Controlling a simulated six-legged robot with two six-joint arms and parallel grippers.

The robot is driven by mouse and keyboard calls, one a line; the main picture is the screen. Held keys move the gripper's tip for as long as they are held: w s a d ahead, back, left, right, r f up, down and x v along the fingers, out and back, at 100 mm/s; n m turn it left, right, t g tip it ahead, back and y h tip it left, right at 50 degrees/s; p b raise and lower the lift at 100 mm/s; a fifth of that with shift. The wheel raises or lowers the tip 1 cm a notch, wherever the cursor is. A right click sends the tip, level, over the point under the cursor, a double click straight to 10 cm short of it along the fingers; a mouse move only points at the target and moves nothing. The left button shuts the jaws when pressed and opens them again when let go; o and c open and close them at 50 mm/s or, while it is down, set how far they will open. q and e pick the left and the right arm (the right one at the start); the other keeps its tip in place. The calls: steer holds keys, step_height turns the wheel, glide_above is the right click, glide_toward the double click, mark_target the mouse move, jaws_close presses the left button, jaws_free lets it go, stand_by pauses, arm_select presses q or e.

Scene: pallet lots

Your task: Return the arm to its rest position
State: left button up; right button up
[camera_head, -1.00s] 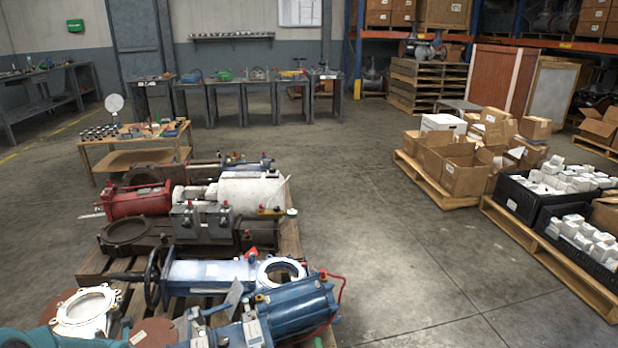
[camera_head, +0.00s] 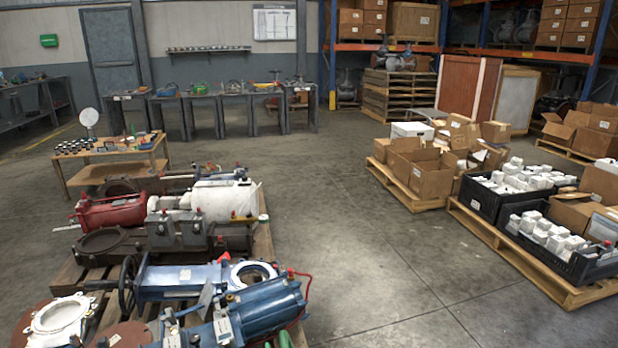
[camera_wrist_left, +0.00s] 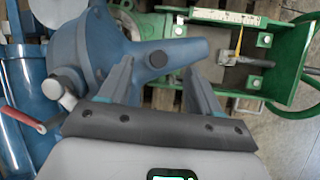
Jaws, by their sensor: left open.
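My left gripper (camera_wrist_left: 156,68) shows in the left wrist view with its two fingers spread apart. Nothing is visibly gripped between them. A blue rounded valve body (camera_wrist_left: 95,45) lies beyond the fingers, and its stub passes behind the gap. Whether the fingers touch it I cannot tell. My arms do not show in the head view, and my right gripper is in neither view.
A pallet of valves and actuators, including a blue actuator (camera_head: 262,312), fills the lower left. A green frame (camera_wrist_left: 235,20) is at upper right in the wrist view. Pallets with cartons (camera_head: 430,180) and black crates (camera_head: 490,200) stand right. Middle floor (camera_head: 350,240) is open.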

arm_select(q)
steer(key=w+d+f+m+h, duration=0.1)
steer(key=d+f+m+h, duration=0.15)
steer(key=d, duration=0.85)
steer(key=s+d+f+m+g, duration=0.2)
steer(key=s+d+m, duration=0.1)
steer(key=d+m, duration=0.2)
steer(key=s+d+f+m+g, duration=0.1)
steer(key=s+d+f+m, duration=0.25)
steer(key=d+m, duration=0.2)
steer(key=s+d+m+g+h, duration=0.25)
steer(key=s+d+m, duration=1.35)
steer(key=m, duration=0.9)
step_height(320, 180, up, 25)
steer(key=s+a+p, duration=0.1)
steer(key=p, duration=2.3)
steer(key=shift+f+n+t, duration=0.2)
steer(key=shift+n+t, duration=0.1)
steer(key=shift+t, duration=0.05)
steer(key=shift+s+a, duration=0.1)
